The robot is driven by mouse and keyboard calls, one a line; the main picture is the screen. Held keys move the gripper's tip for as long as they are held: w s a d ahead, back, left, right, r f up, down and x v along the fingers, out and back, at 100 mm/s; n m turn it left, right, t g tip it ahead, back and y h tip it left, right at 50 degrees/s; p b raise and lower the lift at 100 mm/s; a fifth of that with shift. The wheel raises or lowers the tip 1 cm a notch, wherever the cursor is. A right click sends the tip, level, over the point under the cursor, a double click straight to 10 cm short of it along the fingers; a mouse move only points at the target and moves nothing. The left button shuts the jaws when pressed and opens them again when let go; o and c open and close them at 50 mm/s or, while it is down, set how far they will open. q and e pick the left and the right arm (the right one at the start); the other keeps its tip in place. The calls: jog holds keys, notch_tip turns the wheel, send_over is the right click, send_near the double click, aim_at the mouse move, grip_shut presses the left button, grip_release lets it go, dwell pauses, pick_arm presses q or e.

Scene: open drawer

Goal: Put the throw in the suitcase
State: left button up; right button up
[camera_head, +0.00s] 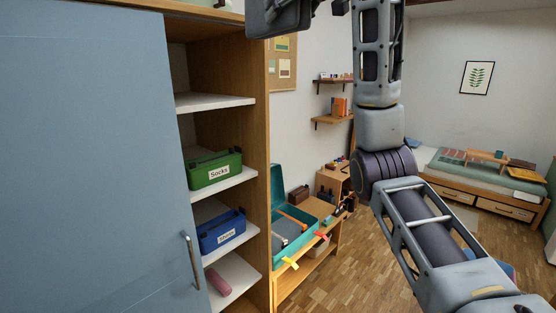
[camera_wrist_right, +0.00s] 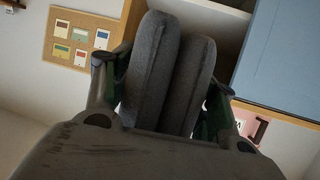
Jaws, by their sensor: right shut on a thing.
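The throw (camera_wrist_right: 150,70) is a dark grey folded bundle with two thick rounded layers in the right wrist view. My right gripper (camera_wrist_right: 163,90) is shut on it, with one finger at each side. In the head view my right arm rises from the lower right and leaves at the top; a dark part at its end (camera_head: 280,15) is cut off by the top edge, high beside the cabinet. The suitcase (camera_head: 277,188) is teal and stands open on a low wooden bench, well below the gripper. A grey item and an orange item lie in it. My left gripper is not in view.
A wooden cabinet with a blue door (camera_head: 90,160) fills the left. Its shelves hold a green socks box (camera_head: 215,170), a blue socks box (camera_head: 222,232) and a pink roll (camera_head: 218,282). A bed (camera_head: 490,178) stands at the back right. Wooden floor lies open between.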

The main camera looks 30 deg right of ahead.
jog(key=s+r+m+h, duration=0.1)
jog(key=s+r, duration=0.3)
jog(key=r, duration=0.2)
jog(key=shift+s+d+r+m+h, duration=0.3)
jog(key=shift+s+r+h, duration=0.05)
jog(key=shift+h, duration=0.05)
